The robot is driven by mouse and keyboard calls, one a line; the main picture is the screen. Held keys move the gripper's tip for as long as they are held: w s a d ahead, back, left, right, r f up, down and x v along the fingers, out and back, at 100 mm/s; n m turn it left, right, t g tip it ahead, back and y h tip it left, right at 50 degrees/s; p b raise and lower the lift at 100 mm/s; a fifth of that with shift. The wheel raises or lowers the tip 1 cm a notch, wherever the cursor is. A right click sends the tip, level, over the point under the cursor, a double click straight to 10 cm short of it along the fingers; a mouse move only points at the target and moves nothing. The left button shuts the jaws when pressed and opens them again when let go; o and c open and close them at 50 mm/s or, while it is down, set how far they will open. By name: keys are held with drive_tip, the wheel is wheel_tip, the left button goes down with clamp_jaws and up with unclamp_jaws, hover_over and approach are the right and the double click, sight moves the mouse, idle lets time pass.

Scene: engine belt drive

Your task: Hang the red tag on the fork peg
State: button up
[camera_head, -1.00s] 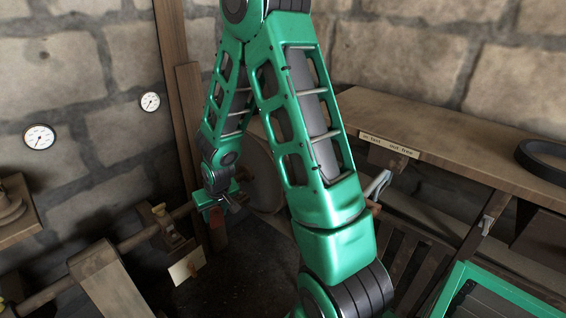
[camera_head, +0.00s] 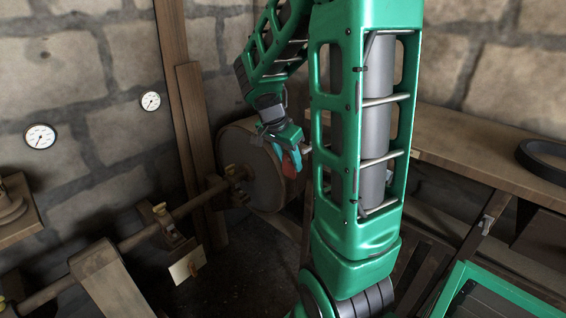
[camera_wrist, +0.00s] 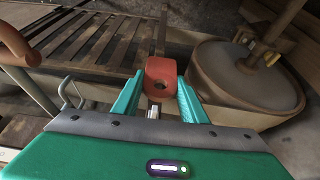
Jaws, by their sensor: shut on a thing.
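My gripper (camera_head: 284,146) is shut on the red tag (camera_head: 291,164), which hangs below the fingers in the head view. In the wrist view the red tag (camera_wrist: 160,70) stands between the two teal fingers of my gripper (camera_wrist: 160,82), with a dark hole in its lower middle. I cannot identify the fork peg with certainty. A bent metal hook-like piece (camera_wrist: 69,94) shows left of the fingers in the wrist view, apart from the tag. My arm hides part of the bench front in the head view.
A large wooden drum (camera_head: 240,150) stands behind my gripper; it also shows at right in the wrist view (camera_wrist: 225,85). A wooden bench (camera_head: 470,140) carries a dark ring (camera_head: 545,160). A shaft (camera_head: 150,232) runs at left. A slatted wooden frame (camera_wrist: 95,40) lies beyond the fingers.

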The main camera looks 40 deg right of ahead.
sight(309, 149)
drive_tip(key=shift+w+d+f, duration=0.15)
drive_tip(key=shift+d, duration=1.5)
drive_tip(key=shift+w+d+f, duration=0.1)
drive_tip(key=shift+d+f, duration=0.05)
drive_tip(key=shift+d, duration=1.5)
drive_tip(key=shift+w+d+f, duration=0.15)
drive_tip(key=shift+d, duration=1.5)
drive_tip(key=o, duration=1.1)
drive_tip(key=shift+r, duration=0.1)
drive_tip(key=shift+a+r, duration=0.1)
drive_tip(key=shift+r, duration=0.2)
drive_tip(key=v, duration=1)
